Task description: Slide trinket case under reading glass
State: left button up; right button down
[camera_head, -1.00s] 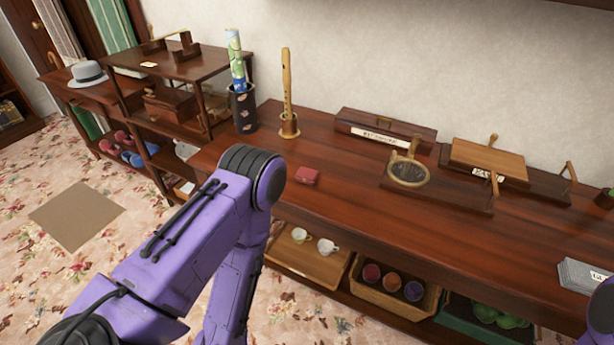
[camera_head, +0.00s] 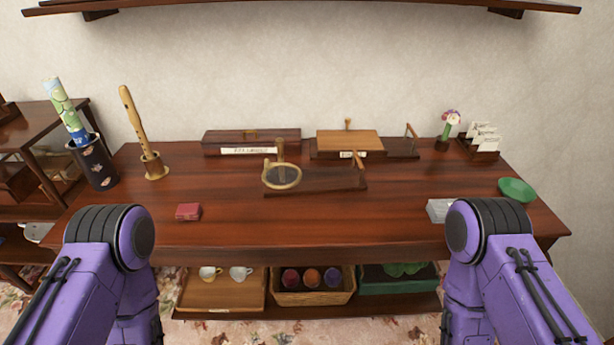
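The trinket case looks to be the small red box (camera_head: 188,211) lying on the wooden table (camera_head: 330,225), near its front edge on the left. The reading glass (camera_head: 282,176) is a round lens in a brass-coloured frame on a stand, with a flat dark wooden base (camera_head: 330,181) reaching to the right. It stands at mid-table, right of and behind the red box. The two are well apart. Both my purple arms show at the lower left and lower right, bent downward. Neither gripper is in view.
Behind stand a long dark box (camera_head: 252,141) and a wooden board on a stand (camera_head: 350,141). A recorder in a holder (camera_head: 154,166) and a dark canister (camera_head: 93,164) are at left. A grey stack (camera_head: 439,211) and green dish (camera_head: 516,189) are at right. The front middle is clear.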

aim_at(191, 212)
jog(key=u, duration=2.6)
jog(key=i, duration=1.9)
jog(key=z, duration=3.05)
